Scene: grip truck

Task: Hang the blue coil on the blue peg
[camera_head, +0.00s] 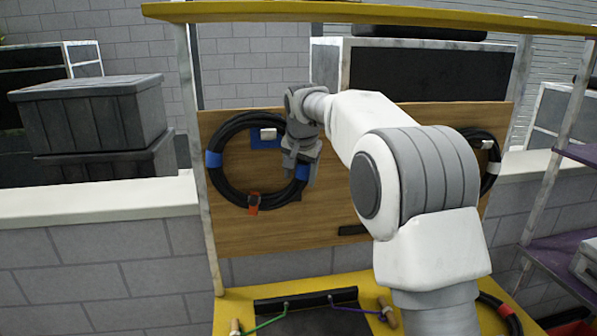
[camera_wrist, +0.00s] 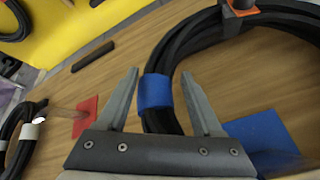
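The blue coil (camera_head: 222,181), a black ring with blue bands and an orange tag at its bottom, is upright against the wooden board. The blue peg (camera_head: 268,134), with a pale tip on a blue square, shows inside the ring just below its top strands. I cannot tell whether the coil rests on it. My gripper (camera_head: 298,176) is at the coil's right side. In the wrist view my gripper (camera_wrist: 166,88) is open, with the blue-banded part of the coil (camera_wrist: 157,92) between its spread fingers. Gaps show beside the strands. The blue square (camera_wrist: 258,134) is partly hidden.
Another black coil with a white band (camera_head: 487,144) hangs at the board's right. A red square (camera_wrist: 87,116) is on the board (camera_wrist: 110,80). The yellow bench (camera_head: 365,285) holds a black tray and handled cords. Dark crates (camera_head: 90,115) stand left; purple shelves (camera_head: 565,250) stand right.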

